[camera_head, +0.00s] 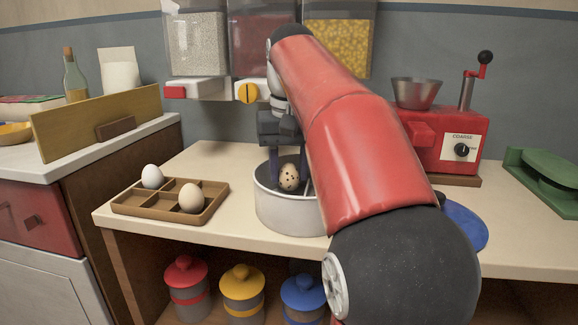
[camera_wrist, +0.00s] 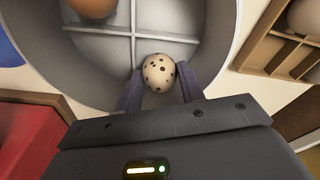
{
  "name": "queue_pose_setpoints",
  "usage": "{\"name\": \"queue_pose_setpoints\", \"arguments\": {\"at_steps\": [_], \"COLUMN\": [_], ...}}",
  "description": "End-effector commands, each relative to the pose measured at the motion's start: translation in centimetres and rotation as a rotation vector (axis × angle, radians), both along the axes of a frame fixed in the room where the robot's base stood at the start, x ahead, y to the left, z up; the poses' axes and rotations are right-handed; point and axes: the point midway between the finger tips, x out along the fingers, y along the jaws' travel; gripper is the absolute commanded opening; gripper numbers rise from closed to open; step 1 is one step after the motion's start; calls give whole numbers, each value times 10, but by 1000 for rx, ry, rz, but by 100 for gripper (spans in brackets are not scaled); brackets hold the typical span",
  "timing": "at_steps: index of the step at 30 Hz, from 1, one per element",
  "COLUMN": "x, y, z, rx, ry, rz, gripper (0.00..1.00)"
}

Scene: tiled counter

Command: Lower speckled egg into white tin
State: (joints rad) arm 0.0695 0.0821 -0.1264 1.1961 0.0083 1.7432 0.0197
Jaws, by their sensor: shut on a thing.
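The speckled egg (camera_head: 289,177) is cream with dark spots. My gripper (camera_head: 290,180) is shut on it, one finger on each side. The white tin (camera_head: 290,213) is round and open at the top, and the egg shows at its mouth, around rim height. In the wrist view, the egg (camera_wrist: 158,73) between my fingers (camera_wrist: 160,80) lies over the tin (camera_wrist: 225,30) near its cross-shaped divider (camera_wrist: 133,42). It appears over the quarter right of and below the cross; whether it touches the floor, I cannot tell. A brown egg (camera_wrist: 92,6) is in another compartment.
A wooden egg tray (camera_head: 130,210) left of the tin holds a white egg (camera_head: 152,177) and a beige egg (camera_head: 191,198). A blue plate (camera_head: 465,228) and red grinder (camera_head: 452,140) are to the right. Dispensers (camera_head: 195,40) hang behind. My arm hides part of the counter.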

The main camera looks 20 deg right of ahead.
Motion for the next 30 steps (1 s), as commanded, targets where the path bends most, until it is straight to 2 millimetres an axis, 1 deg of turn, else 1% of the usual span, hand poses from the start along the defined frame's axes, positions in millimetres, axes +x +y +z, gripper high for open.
{"name": "queue_pose_setpoints", "arguments": {"at_steps": [22,28,29,30], "x": [0,0,0,0], "y": [0,0,0,0], "z": [-12,-11,-11,-11], "rx": [0,0,0,0], "ry": [0,0,0,0], "rz": [0,0,0,0], "gripper": [31,31,40,45]}}
